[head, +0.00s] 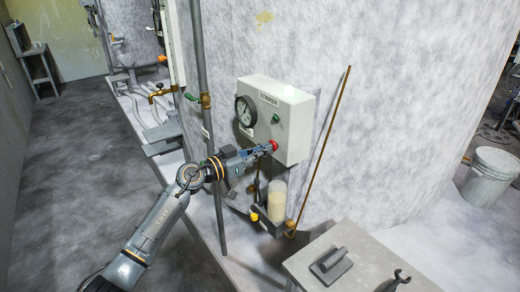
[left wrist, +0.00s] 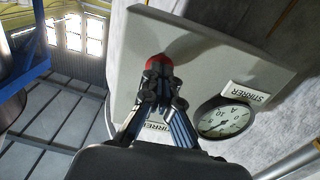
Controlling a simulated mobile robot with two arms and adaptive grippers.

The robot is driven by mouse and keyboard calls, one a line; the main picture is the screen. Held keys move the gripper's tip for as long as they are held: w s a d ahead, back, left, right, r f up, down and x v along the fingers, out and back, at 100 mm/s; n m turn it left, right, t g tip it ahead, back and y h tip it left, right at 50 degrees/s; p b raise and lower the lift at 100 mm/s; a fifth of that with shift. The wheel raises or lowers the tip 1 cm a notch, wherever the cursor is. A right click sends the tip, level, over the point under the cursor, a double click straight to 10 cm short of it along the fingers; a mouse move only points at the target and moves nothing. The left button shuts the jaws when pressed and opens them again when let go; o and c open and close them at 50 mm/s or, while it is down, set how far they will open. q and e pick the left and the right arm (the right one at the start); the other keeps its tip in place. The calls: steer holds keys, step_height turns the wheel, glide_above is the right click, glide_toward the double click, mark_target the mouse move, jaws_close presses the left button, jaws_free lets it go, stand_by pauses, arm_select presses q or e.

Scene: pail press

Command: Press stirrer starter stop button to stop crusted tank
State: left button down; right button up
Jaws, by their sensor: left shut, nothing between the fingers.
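The white stirrer starter box (head: 297,122) is mounted on the pale, crusted tank (head: 370,120) in the head view, with a "STIRRER" label. Its red stop button (head: 275,145) is low on the front face, below a green button (head: 276,119). My left gripper (head: 266,149) is shut and empty, its fingertips right at the red button. In the left wrist view the red button (left wrist: 158,63) shows just beyond the closed fingertips (left wrist: 160,82), which partly hide it. I cannot tell whether it is pressed in. My right gripper is not in view.
A round gauge (head: 246,111) sits left of the buttons. A vertical pipe (head: 205,110) with a brass valve stands close to my left arm. A clear cylinder (head: 277,200) is below the box. A grey table (head: 370,265) with tools is at front right, a bucket (head: 490,175) at far right.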

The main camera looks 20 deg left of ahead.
arm_select(q)
steer(key=shift+w+d, duration=0.1)
steer(key=p+v, duration=0.3)
steer(key=v, duration=0.2)
steer(key=shift+s, duration=0.2)
stand_by(0.4)
steer(key=shift+f, duration=0.15)
stand_by(0.4)
